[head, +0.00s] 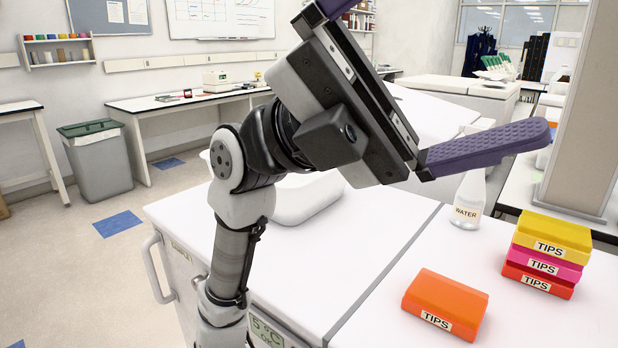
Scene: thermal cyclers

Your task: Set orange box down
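An orange box (447,300) labelled "TIPS" lies flat on the white worktop (390,318) at the lower right of the head view. My gripper (452,62) is raised above the worktop, up and to the left of the orange box. Its two purple fingers are spread wide apart, and no object shows between them. The upper finger runs out of the top of the frame, so its tip is hidden. The gripper is clear of the orange box.
A stack of yellow (553,238), pink (545,264) and red (538,282) tips boxes stands right of the orange box. A water bottle (468,203) stands behind. A white rounded object (308,200) sits behind my arm. Worktop around the orange box is clear.

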